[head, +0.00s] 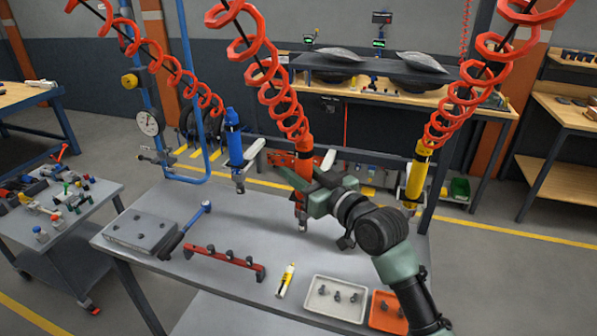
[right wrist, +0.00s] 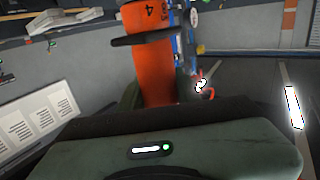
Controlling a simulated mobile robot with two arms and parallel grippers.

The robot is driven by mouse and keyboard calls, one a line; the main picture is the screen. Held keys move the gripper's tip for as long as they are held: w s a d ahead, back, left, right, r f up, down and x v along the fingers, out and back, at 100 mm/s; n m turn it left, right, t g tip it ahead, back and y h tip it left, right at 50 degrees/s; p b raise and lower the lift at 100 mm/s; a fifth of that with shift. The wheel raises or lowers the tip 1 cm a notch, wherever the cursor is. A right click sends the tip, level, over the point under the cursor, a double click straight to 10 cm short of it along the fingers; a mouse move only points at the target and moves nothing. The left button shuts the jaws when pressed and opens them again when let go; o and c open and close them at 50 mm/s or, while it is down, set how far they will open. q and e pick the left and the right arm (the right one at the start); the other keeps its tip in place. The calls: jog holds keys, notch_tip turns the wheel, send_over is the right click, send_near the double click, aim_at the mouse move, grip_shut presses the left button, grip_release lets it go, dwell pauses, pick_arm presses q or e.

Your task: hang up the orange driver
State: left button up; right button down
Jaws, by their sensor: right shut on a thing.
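The orange driver (head: 304,147) hangs upright below a red coiled hose (head: 285,100), above the grey workbench (head: 235,225). My right gripper (head: 303,186) is shut on its body, partly hiding it; its lower tip shows below the gripper, close to the bench top. In the right wrist view the orange driver (right wrist: 152,65), with a dark band and a "4" near its top, stands between the jaws. A white bracket (head: 328,160) shows just beside the orange driver; whether they touch I cannot tell. My left gripper is not in view.
A blue driver (head: 234,140) and a yellow driver (head: 418,172) hang on either side from coiled hoses. On the bench are a red rack (head: 225,262), a hammer (head: 187,225), a white tray (head: 318,300) and an orange tray (head: 378,314). The bench's middle is clear.

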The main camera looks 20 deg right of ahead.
jog(key=w+d+f+b, duration=0.1)
jog(key=w+d+b, duration=0.6)
jog(key=w, duration=0.3)
jog(key=shift+w+f+b, duration=0.25)
jog(key=shift+f+b, duration=0.05)
jog(key=shift+b, duration=0.2)
jog(key=shift+d, duration=0.1)
jog(key=shift+s, duration=0.15)
dwell(0.7)
jog(key=shift+f+b, duration=0.45)
jog(key=shift+f, duration=0.2)
dwell(1.1)
jog(key=c, duration=0.9)
grip_release()
